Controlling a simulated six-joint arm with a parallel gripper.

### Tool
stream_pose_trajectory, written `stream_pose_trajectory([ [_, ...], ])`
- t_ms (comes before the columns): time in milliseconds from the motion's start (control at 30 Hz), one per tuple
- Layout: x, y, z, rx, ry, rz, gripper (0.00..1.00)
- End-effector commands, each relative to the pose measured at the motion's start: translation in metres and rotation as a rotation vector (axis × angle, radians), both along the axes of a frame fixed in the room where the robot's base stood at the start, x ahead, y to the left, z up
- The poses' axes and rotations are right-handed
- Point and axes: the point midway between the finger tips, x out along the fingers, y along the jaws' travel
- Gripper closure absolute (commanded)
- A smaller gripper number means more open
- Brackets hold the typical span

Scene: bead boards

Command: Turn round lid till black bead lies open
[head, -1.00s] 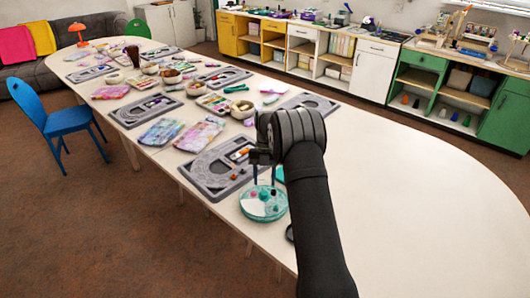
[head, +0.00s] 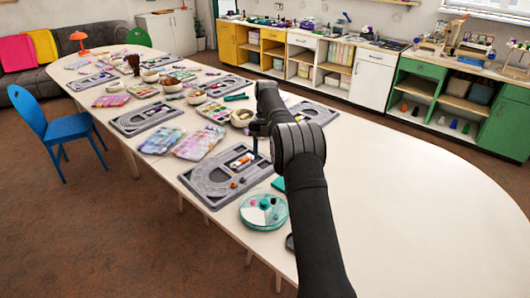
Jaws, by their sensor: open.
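The round lid (head: 258,219) tops a low teal-rimmed round box on the near part of the table. Its top looks pale green and partly see-through, with a darker teal spot near the middle. A few small coloured spots show at its far side; they are too small to tell which is the black bead or whether it lies open. My gripper (head: 256,150) points down above the grey bead board, beyond the lid and apart from it. It is open and looks empty. My arm hides part of the table right of the lid.
A grey bead board (head: 205,190) with small orange pieces lies just beyond and left of the lid. More boards, bowls and colourful sheets (head: 193,143) fill the far left. A teal item (head: 279,183) is partly behind my arm. The table's right side is clear.

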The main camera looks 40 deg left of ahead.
Motion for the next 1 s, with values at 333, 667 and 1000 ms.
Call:
stream_pose_trajectory([
  [333,0.000,-0.001,-0.016,0.030,-0.009,-0.246,1.00],
  [667,-0.006,-0.007,-0.053,0.035,0.073,-1.157,1.00],
  [1000,0.002,-0.041,-0.078,-0.159,0.321,-2.206,1.00],
])
